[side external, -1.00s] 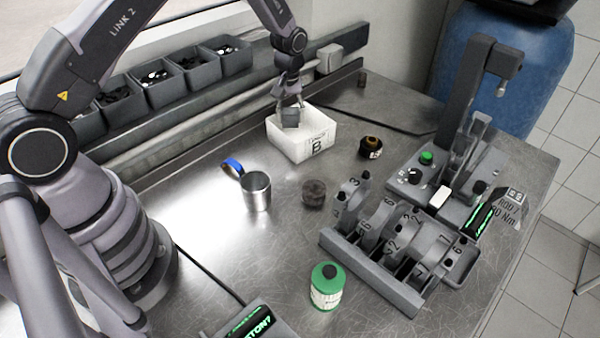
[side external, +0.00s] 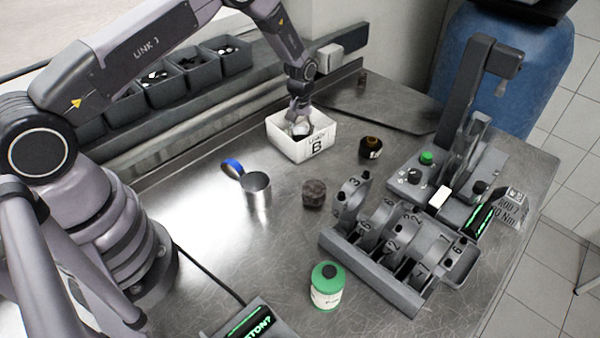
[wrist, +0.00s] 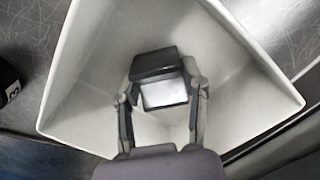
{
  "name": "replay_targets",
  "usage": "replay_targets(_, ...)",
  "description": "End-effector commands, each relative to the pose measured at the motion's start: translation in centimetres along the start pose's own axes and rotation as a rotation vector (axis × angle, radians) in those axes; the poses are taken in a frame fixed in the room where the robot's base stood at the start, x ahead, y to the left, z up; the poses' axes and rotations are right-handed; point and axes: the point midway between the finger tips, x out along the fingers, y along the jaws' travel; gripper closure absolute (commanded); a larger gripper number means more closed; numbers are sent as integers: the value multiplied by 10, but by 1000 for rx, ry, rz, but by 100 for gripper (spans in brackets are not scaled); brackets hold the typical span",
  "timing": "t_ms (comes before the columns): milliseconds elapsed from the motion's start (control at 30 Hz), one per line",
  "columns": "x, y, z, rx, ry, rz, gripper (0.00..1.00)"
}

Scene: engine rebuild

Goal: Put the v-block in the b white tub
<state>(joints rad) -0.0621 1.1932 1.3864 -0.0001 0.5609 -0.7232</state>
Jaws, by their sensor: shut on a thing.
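The white tub marked B (side external: 318,146) stands on the metal bench towards the back, and its walls also show in the wrist view (wrist: 75,75). My gripper (side external: 300,122) reaches down into the tub. In the wrist view my gripper (wrist: 162,100) has a finger on each side of a dark grey block, which I take for the v-block (wrist: 155,64), and is shut on it. The block is within the tub's walls; whether it touches the floor I cannot tell. In the side view the block is largely hidden by the gripper and the tub wall.
A metal cup (side external: 257,190), a brown round part (side external: 314,193) and a green bottle (side external: 326,287) stand nearer. A grey rack of numbered parts (side external: 370,270) is at right. Grey bins (side external: 190,75) line the back.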

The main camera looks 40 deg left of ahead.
Motion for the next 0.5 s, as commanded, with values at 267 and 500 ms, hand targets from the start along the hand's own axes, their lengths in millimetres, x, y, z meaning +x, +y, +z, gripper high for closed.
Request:
replay_targets(267, 0, 0, 0, 0, 0, 0, 31)
replay_targets(500, 0, 0, 0, 0, 0, 0, 31)
